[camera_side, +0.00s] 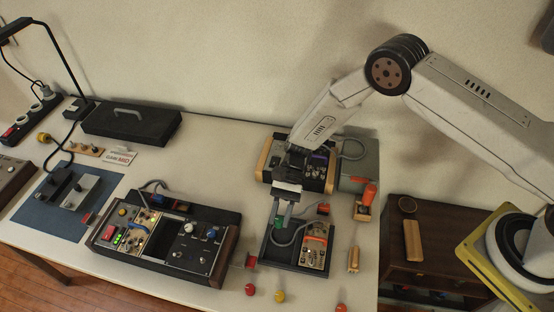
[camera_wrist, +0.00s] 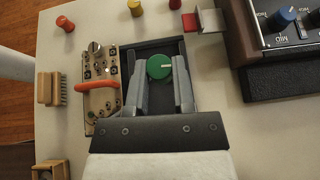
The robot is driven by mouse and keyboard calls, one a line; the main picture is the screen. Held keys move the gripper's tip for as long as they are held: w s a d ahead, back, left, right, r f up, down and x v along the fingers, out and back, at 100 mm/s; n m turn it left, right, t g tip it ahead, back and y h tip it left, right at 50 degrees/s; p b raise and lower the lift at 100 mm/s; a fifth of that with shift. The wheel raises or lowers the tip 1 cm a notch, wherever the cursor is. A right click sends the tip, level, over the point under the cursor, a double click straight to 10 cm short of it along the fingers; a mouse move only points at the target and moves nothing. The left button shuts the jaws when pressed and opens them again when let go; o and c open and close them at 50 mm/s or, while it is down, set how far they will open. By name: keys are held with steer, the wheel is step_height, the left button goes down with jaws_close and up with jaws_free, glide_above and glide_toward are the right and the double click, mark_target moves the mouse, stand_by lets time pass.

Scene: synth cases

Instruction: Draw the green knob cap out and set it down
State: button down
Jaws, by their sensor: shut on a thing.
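The green knob cap (camera_wrist: 159,66) sits between the two fingers of my gripper (camera_wrist: 160,82) in the wrist view, its round top with a pale pointer line facing the camera. My gripper is shut on it. In the side view the green cap (camera_side: 279,222) shows small at the fingertips of my gripper (camera_side: 280,218), over the left part of a dark tray (camera_side: 287,266). What lies under the cap is hidden, and I cannot tell whether it touches anything below.
Beside my gripper, in the tray, is a beige panel module (camera_wrist: 102,88) with an orange cable. Loose red and yellow caps (camera_side: 279,296) lie on the near table edge. A dark mixer console (camera_side: 192,247) stands left; a wooden brush (camera_side: 353,259) lies right.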

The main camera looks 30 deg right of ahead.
mark_target(283, 237)
steer(key=shift+s+n+g+h, duration=0.3)
steer(key=shift+s, duration=0.15)
steer(key=shift+f, duration=0.15)
steer(key=shift+f, duration=2.8)
steer(key=shift+c, duration=1.9)
jaws_free()
steer(key=shift+d, duration=0.1)
steer(key=shift+w, duration=0.1)
